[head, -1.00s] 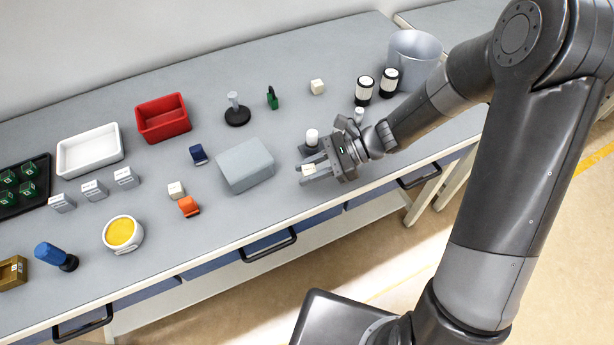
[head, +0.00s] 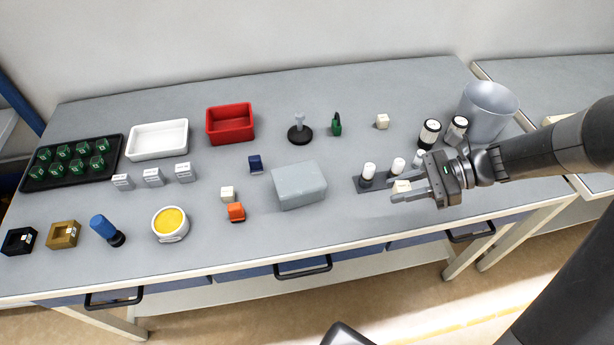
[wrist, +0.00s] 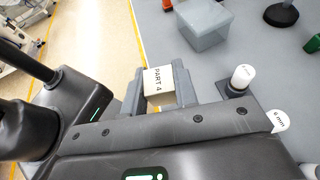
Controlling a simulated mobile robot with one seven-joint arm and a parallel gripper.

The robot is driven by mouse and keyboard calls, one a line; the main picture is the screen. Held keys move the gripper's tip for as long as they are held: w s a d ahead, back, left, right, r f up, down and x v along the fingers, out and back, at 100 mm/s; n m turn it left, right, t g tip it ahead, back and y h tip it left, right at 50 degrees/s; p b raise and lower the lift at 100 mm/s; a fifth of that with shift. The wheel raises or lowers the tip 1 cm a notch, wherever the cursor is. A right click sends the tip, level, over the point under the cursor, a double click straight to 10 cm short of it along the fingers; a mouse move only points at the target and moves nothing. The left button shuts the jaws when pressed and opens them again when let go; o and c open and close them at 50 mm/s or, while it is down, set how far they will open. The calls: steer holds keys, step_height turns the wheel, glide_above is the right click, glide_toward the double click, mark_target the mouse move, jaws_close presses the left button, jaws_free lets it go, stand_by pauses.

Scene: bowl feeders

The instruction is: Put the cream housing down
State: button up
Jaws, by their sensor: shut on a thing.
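The cream housing (head: 402,187) is a small cream block held between the fingers of my gripper (head: 408,193). In the wrist view the housing (wrist: 158,86) shows a face marked "PART 4", and my gripper (wrist: 160,92) is shut on it from both sides. In the head view the gripper is near the front right of the table, in front of the dark strip with white-capped posts. The housing looks close to the tabletop, but I cannot tell whether it touches it.
The posts' dark strip (head: 366,187) is right behind the gripper. A grey box (head: 299,185) stands to the left, with free table between. Black-and-white cylinders (head: 429,133) and a grey bin (head: 488,110) stand behind right.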

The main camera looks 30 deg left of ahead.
steer(key=a+r+n+g+h, duration=0.15)
steer(key=a+r, duration=0.35)
steer(key=a, duration=0.7)
glide_above(298, 177)
steer(key=f, duration=0.5)
steer(key=shift+w+d+f, duration=0.15)
steer(key=shift+d+f, duration=0.2)
steer(key=shift+f, duration=0.05)
steer(key=shift+s+a+f, duration=0.2)
steer(key=shift+a+f, duration=0.2)
steer(key=shift+f, duration=1.9)
steer(key=shift+f, duration=0.15)
steer(key=o, duration=0.9)
steer(key=shift+o, duration=0.2)
